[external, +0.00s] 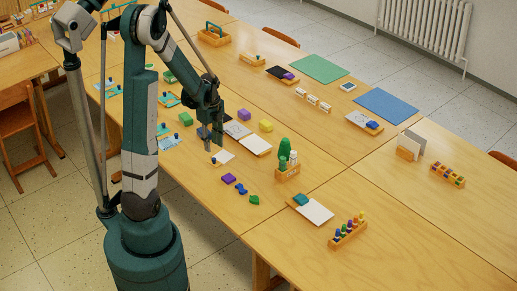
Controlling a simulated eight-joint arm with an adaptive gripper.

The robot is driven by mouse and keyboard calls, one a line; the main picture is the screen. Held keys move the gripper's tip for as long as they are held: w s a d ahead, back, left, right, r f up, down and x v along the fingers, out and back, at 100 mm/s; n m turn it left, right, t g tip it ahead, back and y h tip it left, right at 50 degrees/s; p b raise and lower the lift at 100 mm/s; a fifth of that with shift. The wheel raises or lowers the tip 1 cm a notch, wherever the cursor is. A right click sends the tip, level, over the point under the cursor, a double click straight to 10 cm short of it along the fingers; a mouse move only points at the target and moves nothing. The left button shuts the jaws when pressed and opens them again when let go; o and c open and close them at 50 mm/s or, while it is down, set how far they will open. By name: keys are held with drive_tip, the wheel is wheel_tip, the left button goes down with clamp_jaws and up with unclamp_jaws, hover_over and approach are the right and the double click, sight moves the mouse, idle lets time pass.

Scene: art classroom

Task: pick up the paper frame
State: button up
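Several flat white sheets lie on the wooden table near my gripper (212,140). One small white sheet (222,156) lies just below it in the picture. A white sheet with a wooden edge (256,145) and a sheet with grey marks (237,129) lie to its right. I cannot tell which of these is the paper frame. My gripper is low over the table, pointing down, beside these sheets. Its fingers are small and dark, partly merged with a dark panel (203,131) behind them, so neither their opening nor any contact shows clearly.
A yellow block (265,125) and a purple block (244,115) stand close by. A green plant-like piece in a wooden holder (287,168) stands upright to the right. Purple, blue and green pieces (241,189) lie nearer. The right front of the table has free room.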

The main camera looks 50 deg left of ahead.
sight(214, 156)
drive_tip(key=shift+f+b, duration=0.35)
drive_tip(key=shift+f, duration=0.95)
drive_tip(key=shift+f, duration=0.1)
drive_tip(key=shift+w+a+f+b, duration=0.1)
drive_tip(key=shift+f+b, duration=0.35)
drive_tip(key=shift+f, duration=0.8)
drive_tip(key=shift+w+f+b, duration=0.1)
drive_tip(key=shift+f+b, duration=0.35)
drive_tip(key=shift+f, duration=0.8)
drive_tip(key=c, duration=0.9)
